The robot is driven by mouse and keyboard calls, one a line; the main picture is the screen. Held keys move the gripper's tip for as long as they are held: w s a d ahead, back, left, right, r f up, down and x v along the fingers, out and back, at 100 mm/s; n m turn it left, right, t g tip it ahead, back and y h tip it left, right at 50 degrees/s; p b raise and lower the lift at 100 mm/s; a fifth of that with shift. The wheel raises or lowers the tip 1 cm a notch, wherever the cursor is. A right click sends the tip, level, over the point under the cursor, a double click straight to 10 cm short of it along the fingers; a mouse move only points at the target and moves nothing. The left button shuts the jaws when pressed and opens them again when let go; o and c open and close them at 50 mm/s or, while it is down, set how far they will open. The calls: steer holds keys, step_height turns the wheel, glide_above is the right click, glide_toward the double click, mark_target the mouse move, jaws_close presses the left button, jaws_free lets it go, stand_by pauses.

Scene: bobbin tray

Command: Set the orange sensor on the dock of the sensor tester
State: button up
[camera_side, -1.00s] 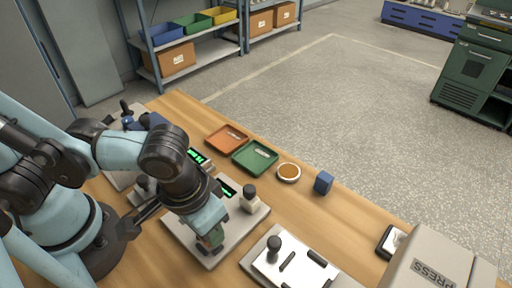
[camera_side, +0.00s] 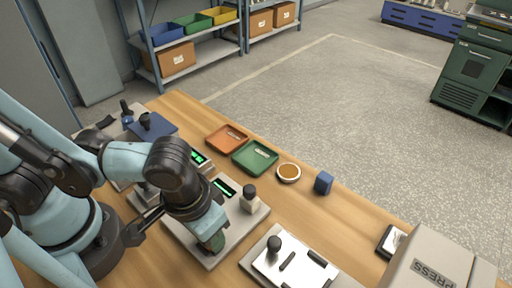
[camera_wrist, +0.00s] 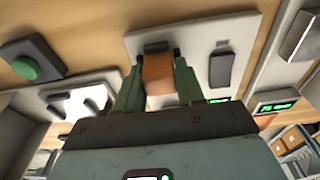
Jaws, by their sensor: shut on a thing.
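The orange sensor (camera_wrist: 158,78) is between the two green fingers of my gripper (camera_wrist: 158,88) in the wrist view, and they are shut on it. In the side view my gripper (camera_side: 215,243) points down, low over the front part of a pale plate with a green display (camera_side: 224,187), which appears to be the sensor tester (camera_side: 252,222). The sensor is mostly hidden there. In the wrist view a dark block (camera_wrist: 157,46) on the plate lies just beyond the sensor; I cannot tell whether they touch. A black lever (camera_wrist: 220,67) stands beside it.
A white plate with a black knob (camera_side: 274,246) and a grey press box (camera_side: 436,264) are to the right. Behind are an orange tray (camera_side: 212,143), a green tray (camera_side: 240,165), a round dish (camera_side: 289,180) and a blue block (camera_side: 323,183). Bare wood lies between.

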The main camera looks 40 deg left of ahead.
stand_by(0.4)
steer(key=o, duration=1.1)
steer(key=shift+r, duration=0.15)
steer(key=shift+s+r, duration=0.7)
steer(key=shift+r, duration=5)
steer(key=w+a+t, duration=0.2)
steer(key=w+a, duration=0.2)
steer(key=a, duration=0.2)
steer(key=w+a+t, duration=0.2)
steer(key=w+a, duration=0.3)
steer(key=w+a+t, duration=0.1)
steer(key=w+a, duration=0.3)
steer(key=a, duration=0.2)
steer(key=shift+w+a+f+t, duration=0.2)
steer(key=shift+a+f+t, duration=0.1)
steer(key=shift+t, duration=0.1)
